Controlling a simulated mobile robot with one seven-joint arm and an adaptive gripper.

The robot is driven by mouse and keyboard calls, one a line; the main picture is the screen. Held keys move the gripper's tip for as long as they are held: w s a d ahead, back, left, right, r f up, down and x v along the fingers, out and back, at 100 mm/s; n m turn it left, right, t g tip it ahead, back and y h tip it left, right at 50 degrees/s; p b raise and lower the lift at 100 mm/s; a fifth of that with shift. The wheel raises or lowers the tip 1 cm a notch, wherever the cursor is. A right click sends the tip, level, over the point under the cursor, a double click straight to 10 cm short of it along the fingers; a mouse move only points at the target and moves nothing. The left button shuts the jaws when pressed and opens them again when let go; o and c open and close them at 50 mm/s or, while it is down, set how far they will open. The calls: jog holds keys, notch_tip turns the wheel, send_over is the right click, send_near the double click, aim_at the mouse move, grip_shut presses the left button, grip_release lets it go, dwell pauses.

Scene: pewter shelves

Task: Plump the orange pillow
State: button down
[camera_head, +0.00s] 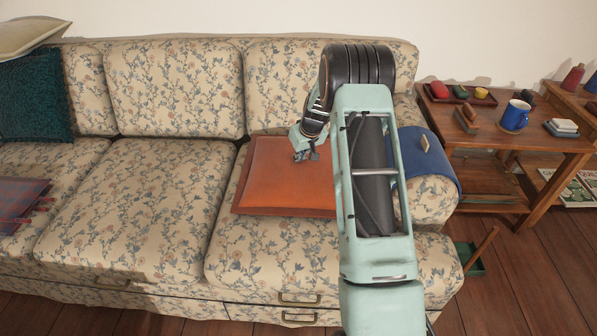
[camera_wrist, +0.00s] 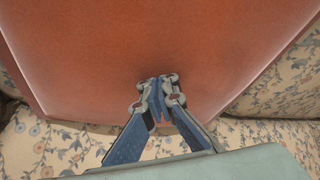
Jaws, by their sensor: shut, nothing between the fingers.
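The orange pillow (camera_head: 283,178) lies flat on the right seat cushion of the floral sofa, and my arm covers part of its right side. In the wrist view the pillow (camera_wrist: 150,50) fills most of the upper picture. My gripper (camera_head: 308,155) is over the pillow's upper right part in the head view. In the wrist view its fingertips (camera_wrist: 161,82) are together and empty, over the pillow near one edge. I cannot tell whether the fingertips touch the pillow.
The floral sofa (camera_head: 140,200) has a teal pillow (camera_head: 35,97) and a plaid cloth item (camera_head: 22,200) at left. A blue cloth (camera_head: 430,160) drapes over the right armrest. A wooden side table (camera_head: 480,135) holds a blue mug (camera_head: 515,115). The middle seat is clear.

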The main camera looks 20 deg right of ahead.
jog(key=shift+f, duration=0.1)
dwell(0.3)
jog(key=shift+r+p, duration=0.85)
jog(key=shift+r, duration=0.75)
jog(key=shift+f, duration=0.15)
jog(key=shift+f+b, duration=1)
jog(key=shift+f, duration=0.35)
jog(key=shift+f, duration=0.1)
jog(key=shift+r+p, duration=0.9)
jog(key=shift+r, duration=1.1)
